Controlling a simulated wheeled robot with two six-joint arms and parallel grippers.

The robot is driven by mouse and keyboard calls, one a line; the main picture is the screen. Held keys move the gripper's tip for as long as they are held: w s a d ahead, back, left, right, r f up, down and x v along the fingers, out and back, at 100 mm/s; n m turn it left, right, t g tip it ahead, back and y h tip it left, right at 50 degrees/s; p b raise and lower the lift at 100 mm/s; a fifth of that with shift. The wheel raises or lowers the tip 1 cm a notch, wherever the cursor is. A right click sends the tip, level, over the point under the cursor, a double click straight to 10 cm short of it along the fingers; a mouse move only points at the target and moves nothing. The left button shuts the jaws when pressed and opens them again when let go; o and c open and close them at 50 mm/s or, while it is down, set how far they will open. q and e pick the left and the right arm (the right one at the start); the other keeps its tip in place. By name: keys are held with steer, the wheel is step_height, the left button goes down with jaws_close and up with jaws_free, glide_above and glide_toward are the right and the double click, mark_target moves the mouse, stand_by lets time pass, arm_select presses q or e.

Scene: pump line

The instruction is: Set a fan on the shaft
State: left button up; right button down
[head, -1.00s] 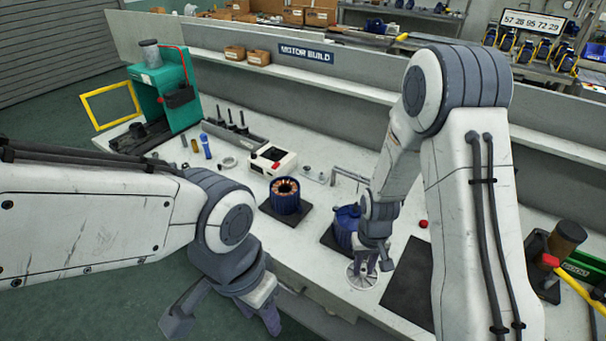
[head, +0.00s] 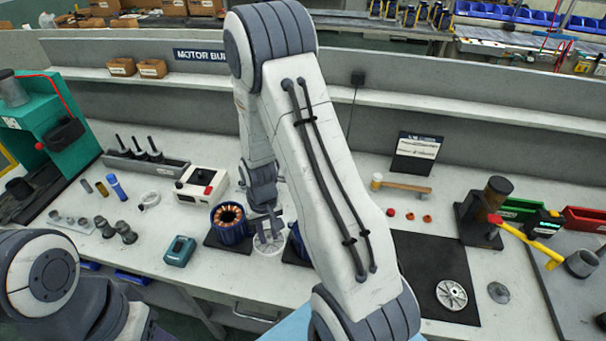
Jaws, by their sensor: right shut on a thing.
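My right gripper (head: 267,229) is shut on a pale fan (head: 268,245), held flat just above the bench between two blue motor housings. The left housing (head: 229,229) has copper windings showing and stands on a dark pad. The right housing (head: 297,243) is mostly hidden behind my right arm, so I cannot see its shaft. I cannot tell whether the fan touches anything below. A second fan (head: 451,295) lies on a black mat (head: 425,255) to the right. My left arm shows at the lower left, with its fingers out of the picture.
A teal box (head: 179,250) and a white box with a red button (head: 202,186) are left of the housings. A mallet (head: 402,186) and small red caps (head: 409,215) lie right of my arm.

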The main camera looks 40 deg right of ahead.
steer(key=s+d+r+m+p, duration=0.1)
steer(key=d+r+m+p, duration=0.1)
steer(key=d+r, duration=0.1)
steer(key=d+r+m+p, duration=0.2)
steer(key=d+r+m, duration=0.1)
steer(key=d+r, duration=0.1)
steer(key=s+d+r+m+p, duration=0.1)
steer(key=d+r+m+p, duration=0.1)
steer(key=d, duration=0.3)
steer(key=shift+s+d+r+m+p, duration=0.15)
steer(key=shift+d+r+m+p, duration=0.1)
steer(key=shift+r, duration=0.15)
steer(key=shift+s+d+r+m+p, duration=0.1)
steer(key=shift+s+r+m, duration=0.05)
steer(key=shift+r+m, duration=0.15)
step_height(320, 180, down, 4)
steer(key=b, duration=0.3)
steer(key=shift+f+b, duration=0.15)
steer(key=shift+b, duration=0.25)
arm_select(q)
step_height(320, 180, up, 5)
steer(key=shift+d, duration=0.1)
steer(key=shift+r, duration=0.1)
steer(key=shift+f+b, duration=0.55)
steer(key=shift+f, duration=0.1)
arm_select(e)
steer(key=shift+f, duration=0.85)
